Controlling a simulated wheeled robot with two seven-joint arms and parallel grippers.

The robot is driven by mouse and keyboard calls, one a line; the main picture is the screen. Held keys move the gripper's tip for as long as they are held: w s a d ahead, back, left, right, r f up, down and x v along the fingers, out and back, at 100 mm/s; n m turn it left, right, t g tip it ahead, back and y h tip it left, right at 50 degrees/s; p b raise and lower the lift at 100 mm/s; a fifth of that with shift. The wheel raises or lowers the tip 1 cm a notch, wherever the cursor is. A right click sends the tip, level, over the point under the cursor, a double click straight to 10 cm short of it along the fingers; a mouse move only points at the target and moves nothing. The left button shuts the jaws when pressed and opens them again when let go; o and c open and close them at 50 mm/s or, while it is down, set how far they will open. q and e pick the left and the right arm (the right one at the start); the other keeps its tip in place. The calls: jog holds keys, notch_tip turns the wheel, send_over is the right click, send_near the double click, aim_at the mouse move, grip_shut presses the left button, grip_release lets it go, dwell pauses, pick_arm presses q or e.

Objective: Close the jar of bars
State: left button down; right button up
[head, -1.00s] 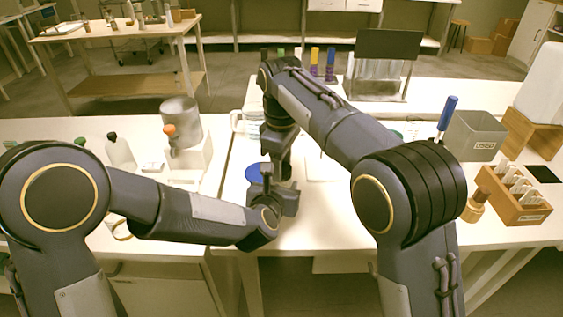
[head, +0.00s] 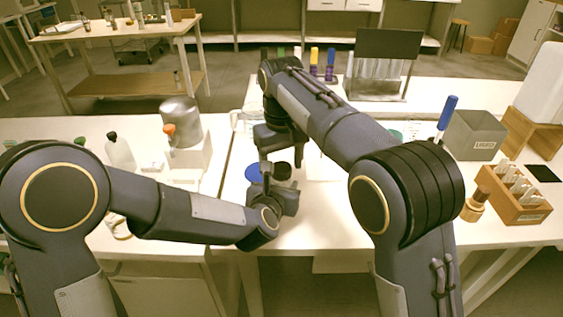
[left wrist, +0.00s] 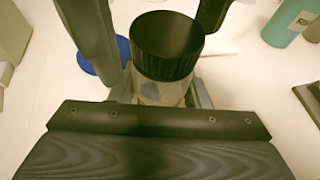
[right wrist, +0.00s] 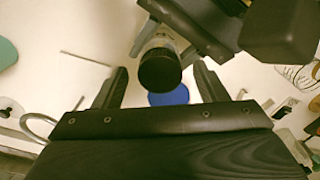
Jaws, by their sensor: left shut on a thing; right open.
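The jar of bars (left wrist: 160,93) is a small clear jar, mostly hidden by its black ribbed lid (left wrist: 168,45), which sits on its mouth. I cannot tell whether the lid is fully tightened. The lid also shows in the head view (head: 283,169) and the right wrist view (right wrist: 160,70). My left gripper (head: 270,183) is shut on the jar's body and holds it upright. My right gripper (right wrist: 161,72) is open, its fingers apart on either side of the lid. The bars inside cannot be made out.
A blue disc (head: 253,173) lies on the table beside the jar. A grey bin (head: 474,135) and a wooden rack (head: 515,198) stand at the right. White bottles (head: 120,152) and a metal canister (head: 180,120) stand at the left.

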jog(key=shift+r, duration=0.15)
jog(key=shift+r, duration=3.6)
pick_arm(q)
jog(key=c, duration=0.7)
grip_release()
jog(key=v, duration=0.8)
